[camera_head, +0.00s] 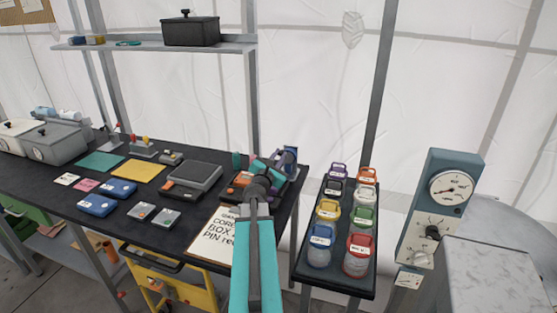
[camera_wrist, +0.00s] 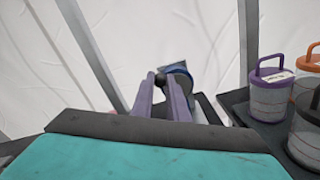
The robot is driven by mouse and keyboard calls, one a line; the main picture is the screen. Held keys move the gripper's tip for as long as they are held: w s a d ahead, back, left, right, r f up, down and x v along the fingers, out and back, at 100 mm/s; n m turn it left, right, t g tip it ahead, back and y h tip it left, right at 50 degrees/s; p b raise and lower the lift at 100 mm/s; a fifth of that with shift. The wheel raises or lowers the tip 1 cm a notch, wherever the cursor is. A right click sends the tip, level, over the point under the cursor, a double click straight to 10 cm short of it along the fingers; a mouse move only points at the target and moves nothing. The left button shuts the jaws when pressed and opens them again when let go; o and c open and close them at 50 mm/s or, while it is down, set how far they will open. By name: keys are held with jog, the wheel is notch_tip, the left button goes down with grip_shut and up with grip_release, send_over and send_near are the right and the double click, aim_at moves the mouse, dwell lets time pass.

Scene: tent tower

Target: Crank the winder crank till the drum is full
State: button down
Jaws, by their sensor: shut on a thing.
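The winder (camera_head: 291,157) stands at the right end of the black workbench in the head view, partly hidden behind my arm. In the wrist view its blue, rounded part (camera_wrist: 181,70) shows just beyond my fingers. My gripper (camera_wrist: 162,84) is shut on the dark round knob of the winder crank (camera_wrist: 160,79), which sits between the two fingertips. In the head view my gripper is mostly hidden by my own teal arm. How much is wound on the drum cannot be told from either view.
Lidded jars (camera_head: 327,210) stand in two rows on a black stand right of the bench; a purple-lidded jar (camera_wrist: 270,85) is close on the right in the wrist view. A gauge panel (camera_head: 440,205) stands farther right. A paper sign (camera_head: 218,238) lies at the bench front.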

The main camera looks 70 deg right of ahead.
jog(key=c, duration=1.7)
grip_release()
jog(key=shift+a, duration=0.15)
